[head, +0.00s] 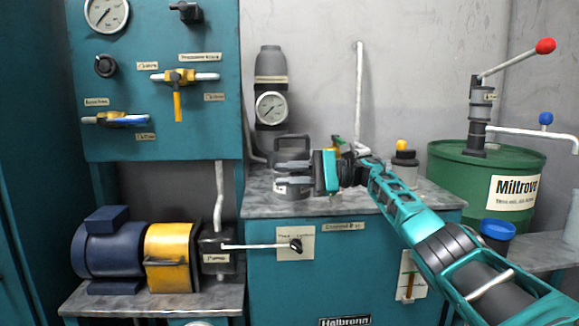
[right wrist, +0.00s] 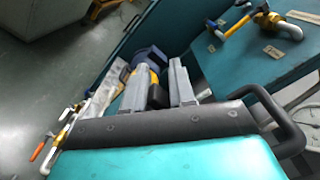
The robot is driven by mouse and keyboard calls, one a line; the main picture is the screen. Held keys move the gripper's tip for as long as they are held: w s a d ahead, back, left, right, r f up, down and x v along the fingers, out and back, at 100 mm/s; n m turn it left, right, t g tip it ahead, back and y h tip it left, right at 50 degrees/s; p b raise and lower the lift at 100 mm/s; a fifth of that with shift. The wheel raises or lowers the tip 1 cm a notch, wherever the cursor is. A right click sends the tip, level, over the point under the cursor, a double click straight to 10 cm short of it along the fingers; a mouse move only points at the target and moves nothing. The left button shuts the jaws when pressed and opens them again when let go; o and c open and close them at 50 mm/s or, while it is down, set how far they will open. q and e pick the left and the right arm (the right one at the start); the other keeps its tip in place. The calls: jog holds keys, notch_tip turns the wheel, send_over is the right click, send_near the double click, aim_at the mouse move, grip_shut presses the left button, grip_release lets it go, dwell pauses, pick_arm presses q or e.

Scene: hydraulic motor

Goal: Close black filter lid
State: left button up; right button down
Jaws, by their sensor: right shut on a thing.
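The black filter lid (head: 292,156), dark with a raised loop handle, shows in the head view above a grey round filter body (head: 292,192) on the tank top. My right gripper (head: 281,174) reaches in from the right, fingers pointing left, directly in front of the lid and the filter. It is shut on the lid, but the fingers cover the exact contact. In the right wrist view the two grey fingers (right wrist: 168,92) point toward the blue and yellow motor, and a dark loop stands at the right. Whether the lid sits flat is hard to tell. My left gripper is not in view.
A grey cylinder with a gauge (head: 271,107) stands behind the filter. A green drum (head: 455,190) is farther right. The motor (head: 108,248) sits lower left.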

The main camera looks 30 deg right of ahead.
jog(key=shift+w+d+f, duration=0.1)
jog(key=shift+d+f, duration=0.05)
jog(key=shift+f, duration=0.55)
jog(key=c, duration=1.4)
grip_release()
jog(key=shift+f, duration=0.1)
jog(key=shift+o, duration=1)
jog(key=shift+w+f, duration=0.15)
